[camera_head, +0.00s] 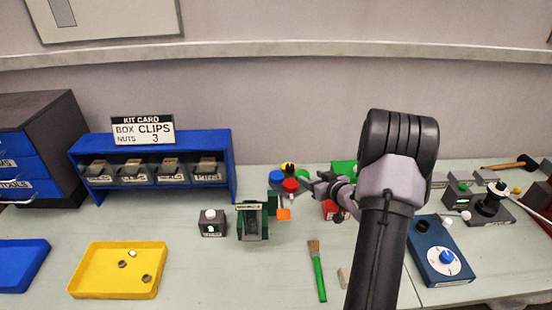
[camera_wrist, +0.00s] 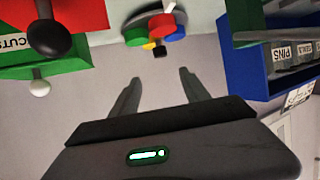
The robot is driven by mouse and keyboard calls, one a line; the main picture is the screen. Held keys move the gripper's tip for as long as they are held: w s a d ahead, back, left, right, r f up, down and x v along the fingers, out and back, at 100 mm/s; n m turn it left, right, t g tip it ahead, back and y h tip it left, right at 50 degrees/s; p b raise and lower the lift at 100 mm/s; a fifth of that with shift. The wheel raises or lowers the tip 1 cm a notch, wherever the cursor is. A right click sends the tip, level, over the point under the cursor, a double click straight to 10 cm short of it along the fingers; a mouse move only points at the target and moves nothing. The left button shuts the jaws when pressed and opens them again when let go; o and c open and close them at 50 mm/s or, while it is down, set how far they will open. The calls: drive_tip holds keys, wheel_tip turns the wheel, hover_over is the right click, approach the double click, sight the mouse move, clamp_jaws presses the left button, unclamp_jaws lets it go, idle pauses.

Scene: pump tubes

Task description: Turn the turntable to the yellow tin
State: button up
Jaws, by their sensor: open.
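The turntable (camera_wrist: 136,19) is a grey disc with coloured tins on it, at the top middle of the wrist view. A green tin (camera_wrist: 136,37), red tin (camera_wrist: 162,25) and blue tin (camera_wrist: 179,33) show there. The yellow tin (camera_wrist: 149,46) is partly hidden, with a small black piece (camera_wrist: 160,52) beside it. In the head view, the yellow tin (camera_head: 287,166) is at the back, with the red tin (camera_head: 290,185) nearer and the blue tin (camera_head: 277,176) left. My gripper (camera_wrist: 160,77) is open and empty, its fingers pointing toward the turntable, apparently apart from it.
A green box and a red box (camera_head: 332,209) with a dark knob (camera_wrist: 49,40) stand close beside my gripper. A blue shelf (camera_head: 233,165) with labelled bins is at the left. A dark green device (camera_head: 252,222) and a paintbrush (camera_head: 318,272) are nearer. The yellow tray (camera_head: 115,288) lies front left.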

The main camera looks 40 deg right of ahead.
sight(290, 167)
drive_tip(key=b+x, duration=0.3)
drive_tip(key=x, duration=1.3)
drive_tip(key=shift+a+f+b, duration=0.15)
drive_tip(key=shift+b, duration=0.15)
drive_tip(key=shift+w+f, duration=0.15)
drive_tip(key=shift+w, duration=0.45)
drive_tip(key=shift+c, duration=0.2)
clamp_jaws()
